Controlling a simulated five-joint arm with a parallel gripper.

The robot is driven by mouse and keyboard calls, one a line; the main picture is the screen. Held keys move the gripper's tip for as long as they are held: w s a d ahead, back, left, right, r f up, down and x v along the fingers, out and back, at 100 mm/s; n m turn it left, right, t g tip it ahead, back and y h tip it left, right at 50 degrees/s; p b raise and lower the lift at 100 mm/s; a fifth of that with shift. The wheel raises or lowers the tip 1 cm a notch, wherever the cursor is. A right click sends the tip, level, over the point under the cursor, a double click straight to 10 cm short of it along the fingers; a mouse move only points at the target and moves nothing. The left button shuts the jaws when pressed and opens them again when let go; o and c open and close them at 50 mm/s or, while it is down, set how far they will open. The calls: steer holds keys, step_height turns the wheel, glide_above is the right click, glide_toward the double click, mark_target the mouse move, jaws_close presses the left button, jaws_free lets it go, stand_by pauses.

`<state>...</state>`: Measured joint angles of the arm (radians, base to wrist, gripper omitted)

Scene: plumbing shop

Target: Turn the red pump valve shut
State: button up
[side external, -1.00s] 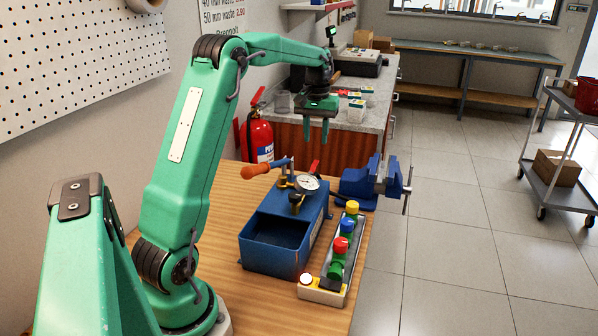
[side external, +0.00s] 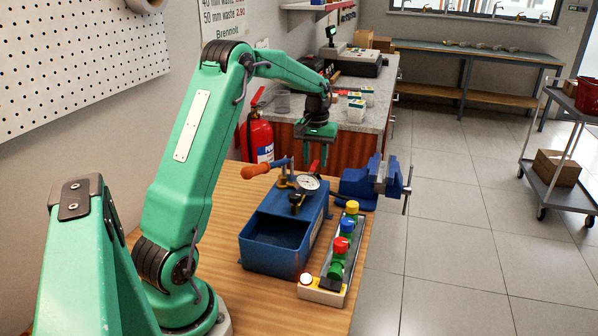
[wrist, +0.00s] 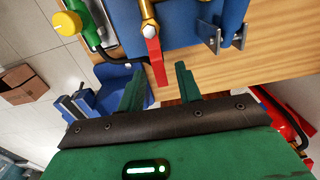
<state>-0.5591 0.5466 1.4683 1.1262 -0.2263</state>
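The red pump valve is a flat red lever (wrist: 155,60) on a brass fitting of the blue test pump (side external: 284,246). My gripper (wrist: 159,75) is open and empty. In the wrist view the lever's free end lies between the two green fingers, with a visible gap on each side. In the side external view my gripper is just above and behind the gauge, its fingers pointing down. I cannot tell whether a finger touches the lever.
The gauge (side external: 308,182) and orange-handled pump lever (side external: 263,171) stand close by on the pump. A blue vise (side external: 358,183) is to the right. A strip of coloured knobs (side external: 340,244) lies in front. A fire extinguisher (side external: 258,138) stands behind the bench. Bare wood (side external: 225,228) shows left of the pump.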

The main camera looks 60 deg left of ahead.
jaws_close()
steer(key=d+m, duration=0.1)
steer(key=m, duration=0.1)
steer(key=w+d+m, duration=0.1)
steer(key=m, duration=0.2)
steer(key=d+m, duration=0.1)
steer(key=m, duration=0.1)
steer(key=shift+w+m, duration=0.2)
steer(key=shift+m, duration=0.2)
steer(key=m, duration=0.1)
steer(key=d+m, duration=0.1)
steer(key=m, duration=0.1)
steer(key=d+m, duration=0.1)
steer(key=m, duration=0.1)
steer(key=shift+s, duration=0.15)
steer(key=shift+s+d+r+m, duration=0.15)
steer(key=shift+d+m, duration=0.1)
steer(key=shift+m, duration=0.55)
steer(key=shift+s+d+f+m, duration=0.15)
steer(key=shift+d+m, duration=0.15)
steer(key=shift+m, duration=0.5)
steer(key=shift+s+d+r+m, duration=0.15)
steer(key=shift+d+m, duration=0.1)
steer(key=shift+m, duration=0.55)
